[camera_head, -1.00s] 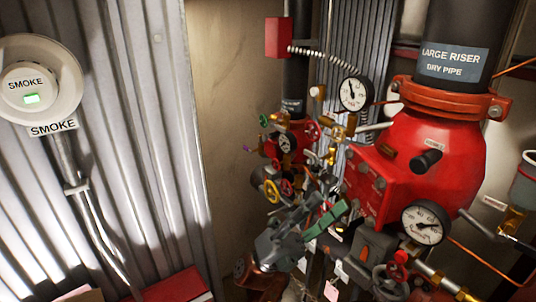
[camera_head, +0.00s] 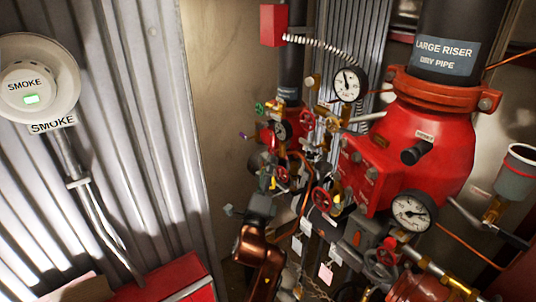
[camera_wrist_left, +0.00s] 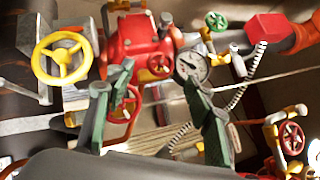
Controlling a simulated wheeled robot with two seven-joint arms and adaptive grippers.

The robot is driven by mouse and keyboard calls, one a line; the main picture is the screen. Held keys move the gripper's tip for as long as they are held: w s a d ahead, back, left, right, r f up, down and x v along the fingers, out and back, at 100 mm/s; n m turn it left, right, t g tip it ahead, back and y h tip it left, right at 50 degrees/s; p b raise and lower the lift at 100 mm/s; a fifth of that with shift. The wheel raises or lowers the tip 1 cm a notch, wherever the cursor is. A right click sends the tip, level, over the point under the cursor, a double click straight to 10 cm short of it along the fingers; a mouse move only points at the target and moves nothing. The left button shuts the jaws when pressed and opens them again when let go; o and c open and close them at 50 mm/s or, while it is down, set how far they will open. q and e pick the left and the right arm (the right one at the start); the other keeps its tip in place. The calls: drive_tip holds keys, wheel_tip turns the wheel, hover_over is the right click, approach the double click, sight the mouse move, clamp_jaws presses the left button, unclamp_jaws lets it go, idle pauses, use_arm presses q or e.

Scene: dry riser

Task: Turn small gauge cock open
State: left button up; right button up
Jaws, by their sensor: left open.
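The small gauge (camera_head: 282,130) sits by the red body of the smaller riser in the head view. It also shows in the left wrist view (camera_wrist_left: 191,67), beyond and between my fingers. I cannot tell which small handle beside it is the cock, or its position. My left gripper (camera_head: 250,196) is below and left of this gauge in the head view, partly hidden by its own wrist. In the left wrist view its green fingers (camera_wrist_left: 157,78) are spread and empty, with a red handwheel (camera_wrist_left: 130,104) partly behind the left one. My right gripper is not in view.
A yellow handwheel (camera_wrist_left: 62,58) and a green handwheel (camera_wrist_left: 216,21) flank the red body. The large red riser valve (camera_head: 425,150) and its gauges crowd the right. Corrugated wall (camera_head: 150,120) and the smoke detector (camera_head: 35,85) are left. Bare wall lies between.

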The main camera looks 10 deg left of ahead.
sight(272, 152)
use_arm(q)
drive_tip(key=p+x, duration=0.2)
drive_tip(key=x, duration=0.4)
drive_tip(key=shift+c, duration=0.2)
drive_tip(key=c, duration=1.2)
